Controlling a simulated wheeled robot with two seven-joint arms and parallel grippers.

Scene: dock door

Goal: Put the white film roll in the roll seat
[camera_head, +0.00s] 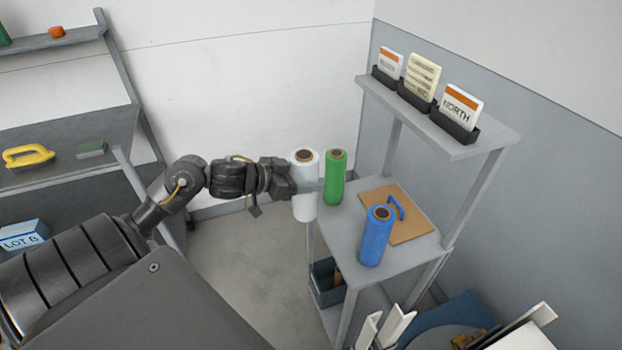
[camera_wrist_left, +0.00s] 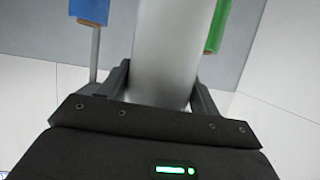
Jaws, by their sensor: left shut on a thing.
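The white film roll (camera_head: 305,200) stands upright with its brown core end up, at the left edge of the grey shelf (camera_head: 345,235). My left gripper (camera_head: 296,184) is shut on it from the left, and the wrist view shows the roll (camera_wrist_left: 168,50) between the two fingers. I cannot tell whether the roll's bottom touches the shelf. A green roll (camera_head: 335,180) stands just right of it, and a blue roll (camera_head: 376,238) stands nearer the front. I cannot pick out the roll seat for certain. My right gripper is not in view.
A brown board (camera_head: 408,228) with a blue handle lies on the shelf behind the blue roll. An upper ledge (camera_head: 470,138) holds several cards. A dark bin (camera_head: 326,284) sits below. White upright pieces (camera_head: 397,324) and a blue round base (camera_head: 460,315) are at lower right.

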